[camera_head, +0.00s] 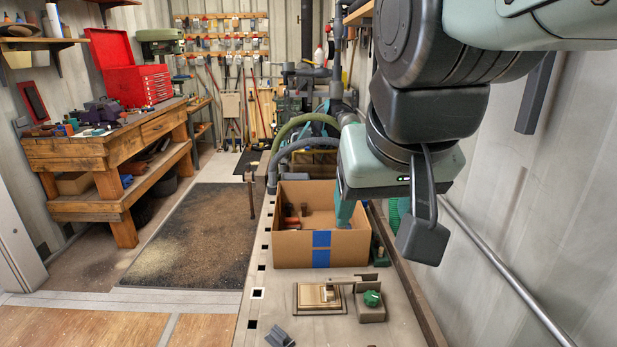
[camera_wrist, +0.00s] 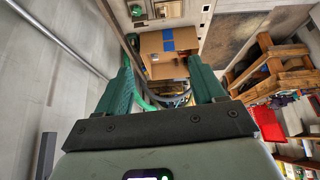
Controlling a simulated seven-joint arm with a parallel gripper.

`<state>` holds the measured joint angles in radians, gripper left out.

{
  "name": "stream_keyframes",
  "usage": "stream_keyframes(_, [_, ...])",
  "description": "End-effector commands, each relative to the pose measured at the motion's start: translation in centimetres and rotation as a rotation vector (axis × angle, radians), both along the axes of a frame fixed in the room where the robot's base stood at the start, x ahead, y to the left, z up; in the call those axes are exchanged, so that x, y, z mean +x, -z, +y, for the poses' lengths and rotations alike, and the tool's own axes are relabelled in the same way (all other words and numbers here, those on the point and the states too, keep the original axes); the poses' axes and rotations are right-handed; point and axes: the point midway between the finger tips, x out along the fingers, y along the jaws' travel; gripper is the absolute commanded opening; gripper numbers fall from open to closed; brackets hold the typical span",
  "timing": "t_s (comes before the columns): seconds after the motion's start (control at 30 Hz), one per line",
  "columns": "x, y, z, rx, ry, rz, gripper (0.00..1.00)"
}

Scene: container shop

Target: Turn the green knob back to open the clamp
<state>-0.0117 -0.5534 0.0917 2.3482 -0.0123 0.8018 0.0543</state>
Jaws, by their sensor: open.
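The green knob (camera_head: 372,298) sits on a small grey block on the bench near the front right. It also shows at the top edge of the wrist view (camera_wrist: 136,10). The clamp's bar (camera_head: 343,283) reaches left from the block over a small wooden plate (camera_head: 308,296); whether it presses on the plate is hard to tell. My gripper (camera_head: 345,205) is above the cardboard box's right side in the head view, behind and above the knob, apart from it. In the wrist view its two green fingers (camera_wrist: 165,85) are spread wide with nothing between them.
The open cardboard box (camera_head: 295,250) with blue tape stands behind the clamp, with small items inside. A small grey piece (camera_head: 279,338) lies at the bench's front left. Hoses (camera_head: 306,122) arch behind the box. A wall with a rail (camera_head: 505,272) is close on the right.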

Motion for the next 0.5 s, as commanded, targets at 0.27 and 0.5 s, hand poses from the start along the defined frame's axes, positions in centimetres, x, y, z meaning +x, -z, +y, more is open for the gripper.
stream_keyframes(0.27, [10.8, 4.3, -1.8, -0.036, 0.093, 0.175, 0.69])
stream_keyframes(0.5, [18.6, 12.2, -4.6, -0.022, 0.169, 0.324, 0.69])
